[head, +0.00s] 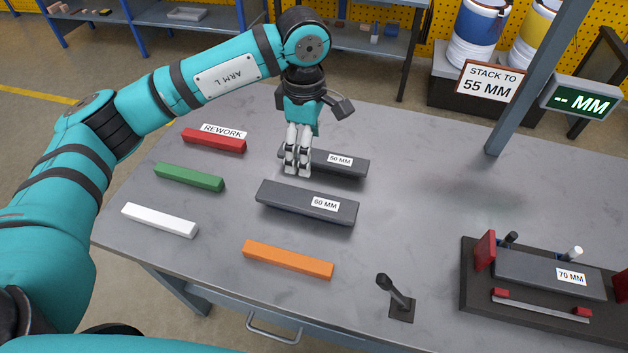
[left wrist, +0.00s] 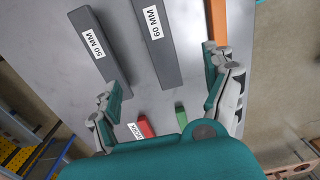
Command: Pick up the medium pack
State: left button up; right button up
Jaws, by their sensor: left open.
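Three dark grey bars carry labels. The bar labelled 60 MM (head: 283,197), middle by its label, lies flat on the table; it also shows in the left wrist view (left wrist: 157,60), between the lines of my fingers. The 50 MM bar (head: 350,169) lies just behind it, and in the left wrist view (left wrist: 98,51) it is at the left. The 70 MM bar (head: 525,268) sits in a dark fixture at the right. My left gripper (head: 297,170) is open and empty, pointing down over the gap between the 50 and 60 bars and hiding part of the 50. My right gripper is not shown.
Red (head: 213,140), green (head: 188,177), white (head: 159,220) and orange (head: 287,260) bars lie on the table (head: 420,180). A small black post (head: 395,292) stands near the front. The fixture (head: 480,310) fills the right front. A post (head: 525,95) rises at the back right.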

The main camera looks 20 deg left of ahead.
pick_arm(q)
jog(key=p, duration=0.3)
send_over(309, 200)
jog(key=f, duration=0.7)
jog(key=shift+s+a+f, duration=0.2)
jog(key=shift+s+f, duration=0.05)
jog(key=shift+f, duration=0.1)
notch_tip(309, 200, down, 4)
jog(key=shift+w+r, duration=0.1)
jog(key=shift+d+f+p, duration=0.1)
jog(key=shift+f+p, duration=0.2)
jog(key=shift+p, duration=0.1)
notch_tip(309, 200, down, 4)
jog(key=shift+w+d+r+p, duration=0.1)
jog(key=shift+w+r+p, duration=0.05)
jog(key=shift+p, duration=0.65)
jog(key=shift+f, duration=0.55)
jog(key=shift+w+r, duration=0.1)
grip_shut()
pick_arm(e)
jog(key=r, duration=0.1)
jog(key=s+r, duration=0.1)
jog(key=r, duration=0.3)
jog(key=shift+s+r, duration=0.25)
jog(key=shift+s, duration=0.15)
